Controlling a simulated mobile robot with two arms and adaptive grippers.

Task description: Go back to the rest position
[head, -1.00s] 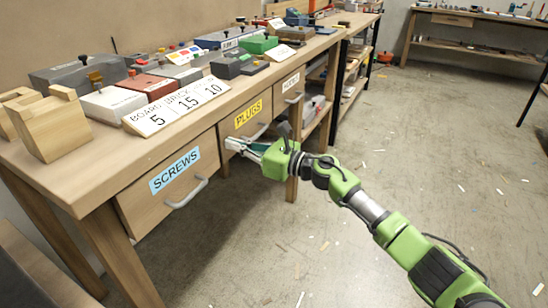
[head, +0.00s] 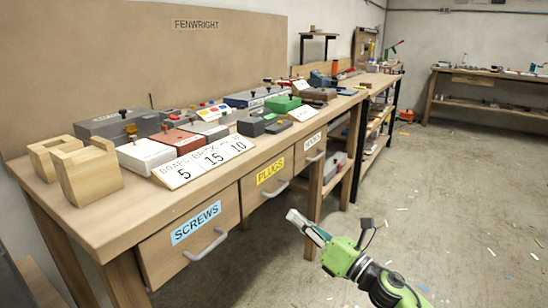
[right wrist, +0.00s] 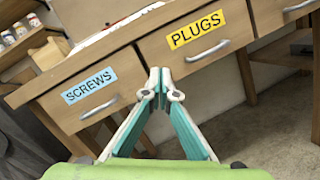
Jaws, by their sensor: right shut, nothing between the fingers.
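My right gripper (head: 298,220) is in front of the workbench, below the tabletop and clear of the drawers. In the right wrist view the gripper (right wrist: 160,75) has its fingertips together with nothing between them. Behind it are the drawer labelled SCREWS (head: 165,257) and the drawer labelled PLUGS (head: 250,203). Both look closed, and each has a grey handle. My left gripper is not in any view.
The wooden workbench (head: 95,225) carries wooden blocks (head: 90,175), a white number card (head: 205,160) and several small boxes. A third labelled drawer (head: 310,150) is farther along. The floor (head: 450,200) to the right is open, with small scraps on it.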

